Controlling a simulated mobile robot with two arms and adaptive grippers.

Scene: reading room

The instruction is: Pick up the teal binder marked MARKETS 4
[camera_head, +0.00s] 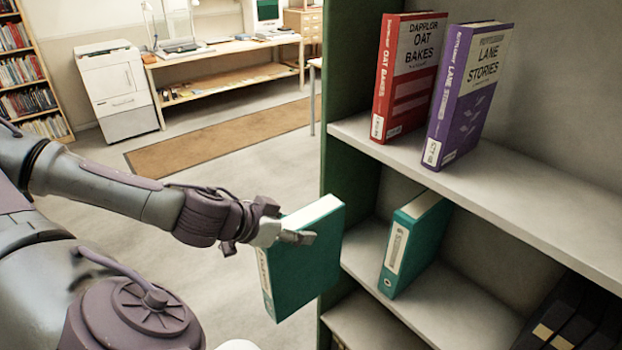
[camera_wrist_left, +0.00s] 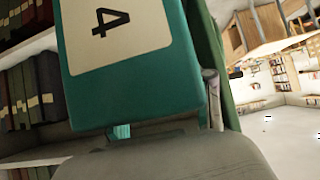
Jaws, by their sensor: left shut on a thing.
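A teal binder (camera_head: 312,262) is held by my left gripper (camera_head: 290,238) in the head view, in the air to the left of the green shelf side. Its pale spine label faces left. In the left wrist view the binder (camera_wrist_left: 150,88) fills the middle, and its label shows a large 4; the word above it is out of view. A finger of my left gripper lies close across the bottom of that view. A second teal binder (camera_head: 424,240) stands on the middle shelf; its label is too small to read. My right gripper is not in view.
The green-sided bookcase (camera_head: 345,90) has a red book (camera_head: 405,85) and a purple book (camera_head: 470,95) on its upper shelf. Dark binders (camera_head: 575,320) stand lower right. Open floor (camera_head: 260,165) lies left, with a brown rug, printer and desk behind.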

